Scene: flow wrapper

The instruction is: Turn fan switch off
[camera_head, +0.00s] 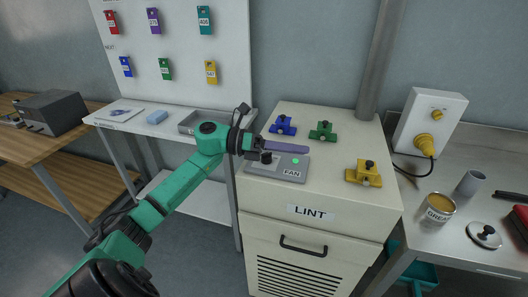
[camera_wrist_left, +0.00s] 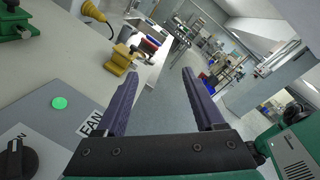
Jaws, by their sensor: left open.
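The grey fan switch box (camera_head: 262,170), labelled FAN, lies on top of the cream LINT cabinet. It has a black knob (camera_head: 266,158) and a green lamp (camera_head: 295,160) that looks lit. In the left wrist view the knob (camera_wrist_left: 18,158) is at the lower left, with part of an ON mark beside it, and the lamp (camera_wrist_left: 59,103) glows green. My left gripper (camera_head: 304,150) is over the far edge of the box, its purple fingers pointing right. In the wrist view its fingers (camera_wrist_left: 160,74) are apart with nothing between them; the knob is outside them. My right gripper is not seen.
Blue (camera_head: 283,125), green (camera_head: 323,131) and yellow (camera_head: 364,173) clamp-like pieces stand on the cabinet (camera_head: 335,205). A tagged board (camera_head: 180,45) is behind. A bench at right holds a grease tin (camera_head: 438,208) and a grey cup (camera_head: 471,183).

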